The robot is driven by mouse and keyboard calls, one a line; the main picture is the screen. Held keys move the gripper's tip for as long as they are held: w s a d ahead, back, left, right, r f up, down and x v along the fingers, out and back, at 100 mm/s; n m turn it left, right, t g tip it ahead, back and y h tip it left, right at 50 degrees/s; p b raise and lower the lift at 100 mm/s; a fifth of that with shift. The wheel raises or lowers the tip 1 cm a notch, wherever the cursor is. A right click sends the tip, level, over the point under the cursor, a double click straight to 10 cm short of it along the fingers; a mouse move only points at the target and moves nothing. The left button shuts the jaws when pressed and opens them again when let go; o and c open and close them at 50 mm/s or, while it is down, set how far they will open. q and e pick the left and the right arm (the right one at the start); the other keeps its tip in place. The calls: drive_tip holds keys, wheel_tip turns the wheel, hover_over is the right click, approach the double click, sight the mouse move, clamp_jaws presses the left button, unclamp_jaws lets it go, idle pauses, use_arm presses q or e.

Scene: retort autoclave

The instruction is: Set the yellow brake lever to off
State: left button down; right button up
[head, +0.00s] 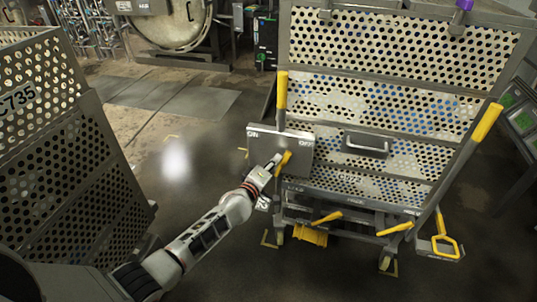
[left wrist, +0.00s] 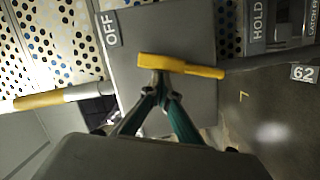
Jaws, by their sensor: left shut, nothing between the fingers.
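The yellow brake lever (head: 284,158) is in front of a grey plate (head: 265,140) on the perforated cart. The plate reads ON at its left and OFF at its right. The lever lies nearer the OFF side in the head view. My left gripper (head: 273,165) is shut and empty, with its tips at the lever. In the left wrist view the lever (left wrist: 180,66) crosses just beyond the closed fingertips (left wrist: 161,82); I cannot tell whether they touch. The OFF label (left wrist: 110,29) shows there too. My right gripper is in neither view.
The perforated cart (head: 390,105) has yellow upright handles (head: 281,90) (head: 486,123) and low yellow pedals (head: 327,218). Another perforated basket (head: 50,150) stands at the left. Open floor (head: 170,125) lies between them. A round metal door (head: 168,20) is at the back.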

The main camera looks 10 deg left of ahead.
sight(287, 161)
use_arm(q)
drive_tip(key=shift+d+f+m+p, duration=0.2)
drive_tip(key=shift+d+m+p, duration=0.25)
drive_tip(key=shift+d, duration=0.65)
drive_tip(key=shift+d+f, duration=0.15)
drive_tip(key=shift+d, duration=0.3)
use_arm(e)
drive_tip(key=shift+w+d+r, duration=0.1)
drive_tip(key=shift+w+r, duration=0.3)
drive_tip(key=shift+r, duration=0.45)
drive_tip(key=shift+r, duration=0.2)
